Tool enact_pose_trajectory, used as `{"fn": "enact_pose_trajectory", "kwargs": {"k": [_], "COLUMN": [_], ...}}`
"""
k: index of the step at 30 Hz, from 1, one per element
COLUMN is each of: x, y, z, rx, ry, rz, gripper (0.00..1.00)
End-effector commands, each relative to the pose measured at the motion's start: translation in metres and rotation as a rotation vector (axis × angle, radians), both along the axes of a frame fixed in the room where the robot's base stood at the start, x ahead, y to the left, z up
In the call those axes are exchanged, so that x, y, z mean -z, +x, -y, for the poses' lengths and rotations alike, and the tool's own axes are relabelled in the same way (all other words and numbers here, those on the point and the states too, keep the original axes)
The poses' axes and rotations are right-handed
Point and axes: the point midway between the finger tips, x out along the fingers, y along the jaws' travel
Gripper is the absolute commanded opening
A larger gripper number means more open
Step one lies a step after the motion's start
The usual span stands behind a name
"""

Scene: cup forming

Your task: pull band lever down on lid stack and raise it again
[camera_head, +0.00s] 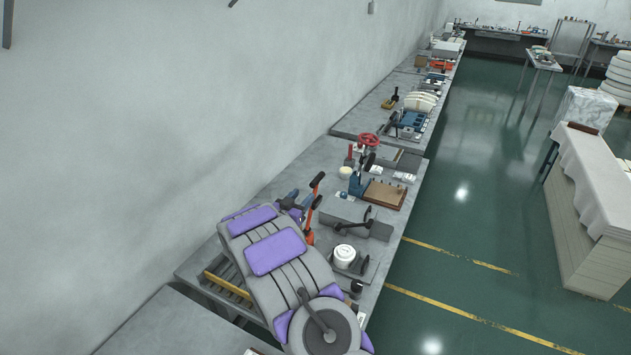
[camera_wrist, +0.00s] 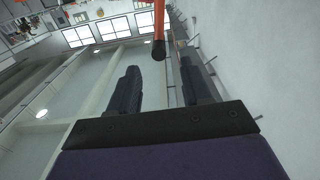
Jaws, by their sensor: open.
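An orange band lever (camera_head: 308,216) with a black end stands upright on the bench just past my arm in the head view. In the wrist view the orange lever (camera_wrist: 160,18) hangs down from the top, its black end (camera_wrist: 159,50) lying between the lines of my two fingers. My gripper (camera_wrist: 157,68) is open and empty, with its dark fingers spread either side of that end. I cannot tell whether they touch it. In the head view my gripper (camera_head: 291,200) is partly hidden behind my arm, close to the lever. A white round stack (camera_head: 344,257) sits to the lever's lower right.
The grey bench (camera_head: 388,246) runs along the wall. A grey block with a black handle (camera_head: 352,222), a wooden board (camera_head: 386,195) and a red handwheel (camera_head: 368,139) stand farther along. Green floor (camera_head: 450,240) is open to the right.

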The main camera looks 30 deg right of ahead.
Motion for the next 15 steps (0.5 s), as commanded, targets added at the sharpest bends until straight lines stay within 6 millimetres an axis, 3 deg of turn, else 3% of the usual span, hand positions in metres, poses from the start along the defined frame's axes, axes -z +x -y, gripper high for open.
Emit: {"fn": "enact_pose_trajectory", "kwargs": {"k": [6,15], "x": [0.0,0.0], "y": [0.021,0.045], "z": [0.039,0.078], "rx": [0.004,0.001], "ry": [0.001,0.0], "rz": [0.003,0.002], "gripper": [0.48,0.48]}}
